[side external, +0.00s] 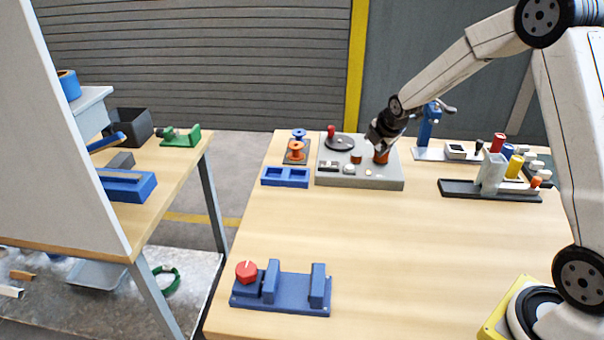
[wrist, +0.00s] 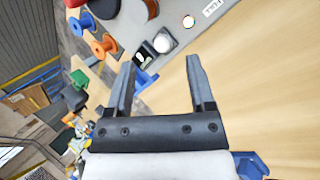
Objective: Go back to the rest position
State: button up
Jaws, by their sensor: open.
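My gripper (side external: 378,140) is above the right part of a grey winding machine (side external: 350,180), close over a dark orange coil (side external: 381,157). From the side I cannot tell whether they touch. In the wrist view my gripper (wrist: 160,65) has its two fingers apart, with nothing held between them. The machine's grey top also shows there, with a white round button (wrist: 163,42) beyond the fingertips. The machine carries a dark disc (side external: 340,142) with a red knob and a small brown coil (side external: 356,158).
An orange spool (side external: 296,150) and a blue spool (side external: 299,134) stand left of the machine, behind a blue tray (side external: 285,178). A blue fixture (side external: 282,292) with a red knob is at the front. Several fixtures, including a black-based one (side external: 465,192), stand right. The table's middle is clear.

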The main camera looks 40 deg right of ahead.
jog(key=s+a+m+g+y, duration=0.1)
jog(key=s+a+m, duration=0.7)
jog(key=s, duration=0.3)
jog(key=s+a+m+g+y, duration=0.1)
jog(key=s+a+m+g, duration=0.1)
jog(key=s+a+m, duration=0.7)
jog(key=s, duration=0.3)
jog(key=shift+a+f+m, duration=0.3)
